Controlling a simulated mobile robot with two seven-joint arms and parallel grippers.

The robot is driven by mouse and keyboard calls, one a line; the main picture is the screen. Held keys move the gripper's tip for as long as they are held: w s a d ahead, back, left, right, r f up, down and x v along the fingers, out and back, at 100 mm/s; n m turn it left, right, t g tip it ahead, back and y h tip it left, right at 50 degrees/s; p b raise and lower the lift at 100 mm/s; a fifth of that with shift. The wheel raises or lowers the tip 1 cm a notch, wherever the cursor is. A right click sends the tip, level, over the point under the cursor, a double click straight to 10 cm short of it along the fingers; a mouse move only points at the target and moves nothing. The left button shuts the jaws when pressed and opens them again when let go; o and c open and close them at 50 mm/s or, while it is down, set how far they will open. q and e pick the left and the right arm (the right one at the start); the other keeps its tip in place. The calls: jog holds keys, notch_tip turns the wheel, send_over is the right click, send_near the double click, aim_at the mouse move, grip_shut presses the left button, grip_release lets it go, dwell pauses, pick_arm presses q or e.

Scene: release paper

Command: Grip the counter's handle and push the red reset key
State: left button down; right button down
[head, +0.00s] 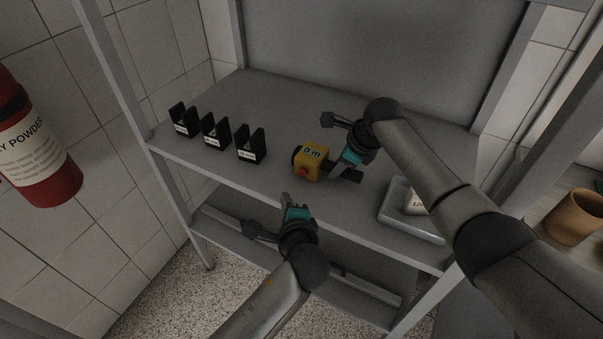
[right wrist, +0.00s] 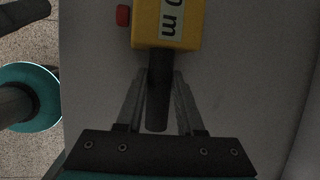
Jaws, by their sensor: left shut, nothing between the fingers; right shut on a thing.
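The yellow counter (head: 312,161) stands on the shelf in the head view, with a display reading "0 m". Its red reset key (head: 303,171) is on the side facing the shelf's front edge. In the right wrist view the counter (right wrist: 168,24) is at the top, with the red key (right wrist: 123,15) on its left. My right gripper (right wrist: 160,85) is shut on the counter's dark handle (right wrist: 159,95); it also shows in the head view (head: 340,170). My left gripper (head: 296,200) is shut and empty, in front of the shelf edge, below and apart from the red key.
Several black holders (head: 216,132) with labels stand in a row at the left of the shelf. A grey tray (head: 393,214) with a white labelled thing (head: 414,203) is at the front right. A fire extinguisher (head: 38,150) hangs at the left.

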dwell(0.3)
jog(key=c, duration=0.8)
grip_release()
jog(key=o, duration=0.4)
jog(key=shift+c, duration=0.2)
